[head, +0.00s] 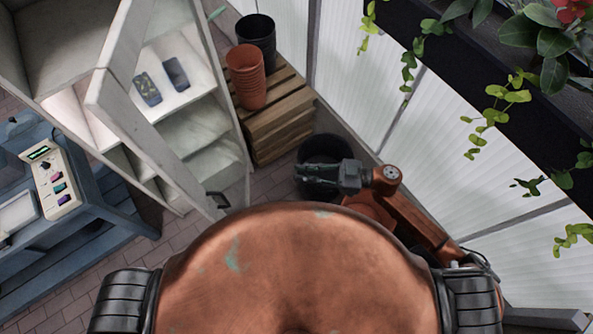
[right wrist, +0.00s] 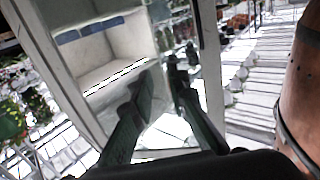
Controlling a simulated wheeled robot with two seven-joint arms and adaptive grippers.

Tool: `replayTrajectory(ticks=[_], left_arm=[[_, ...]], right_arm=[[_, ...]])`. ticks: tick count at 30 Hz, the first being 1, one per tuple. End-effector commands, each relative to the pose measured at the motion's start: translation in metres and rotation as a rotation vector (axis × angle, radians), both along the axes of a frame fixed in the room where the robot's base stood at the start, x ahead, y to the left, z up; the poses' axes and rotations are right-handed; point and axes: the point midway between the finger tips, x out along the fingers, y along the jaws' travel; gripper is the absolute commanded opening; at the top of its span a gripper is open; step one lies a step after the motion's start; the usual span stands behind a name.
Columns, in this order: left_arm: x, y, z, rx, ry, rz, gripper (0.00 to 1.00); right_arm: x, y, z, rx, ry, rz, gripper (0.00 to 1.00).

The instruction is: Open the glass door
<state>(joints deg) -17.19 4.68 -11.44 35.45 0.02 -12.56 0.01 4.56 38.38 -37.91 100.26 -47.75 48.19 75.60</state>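A white cabinet (head: 60,42) stands at the upper left in the head view. Its pale-framed glass door (head: 150,152) shows shelves through or behind it. A dark handle (head: 218,200) sits near the door's lower corner; I cannot tell whether the door is ajar. My right gripper (head: 300,172) is to the right of the handle, apart from it, with its fingers pointing left. In the right wrist view its two fingers (right wrist: 158,68) are spread with nothing held between them, in front of the pale cabinet frame (right wrist: 209,75). My left gripper is not in view.
Wooden crates (head: 275,125) carry an orange pot stack (head: 246,78) and a black pot (head: 257,38). A dark round pot (head: 322,150) stands on the floor behind my right gripper. A blue bench (head: 90,215) is left, and a planter (head: 470,75) hangs at upper right.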

Motion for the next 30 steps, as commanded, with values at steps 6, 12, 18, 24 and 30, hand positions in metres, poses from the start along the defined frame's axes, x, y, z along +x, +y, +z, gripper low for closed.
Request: replayTrajectory(ticks=[6,12,18,24,30], left_arm=[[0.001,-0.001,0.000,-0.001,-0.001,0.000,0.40],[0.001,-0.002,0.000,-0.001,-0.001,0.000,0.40],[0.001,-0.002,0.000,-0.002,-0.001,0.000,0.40],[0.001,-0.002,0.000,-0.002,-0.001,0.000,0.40],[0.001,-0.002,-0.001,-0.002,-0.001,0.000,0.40]], right_arm=[[-0.004,-0.048,-0.001,-0.005,0.001,-0.001,0.15],[-0.006,-0.082,-0.001,-0.003,0.001,0.000,0.15],[-0.007,-0.098,0.000,-0.001,-0.001,0.000,0.15],[-0.007,-0.099,0.000,0.000,-0.001,0.000,0.15],[0.000,-0.102,-0.006,0.003,-0.001,-0.030,0.07]])
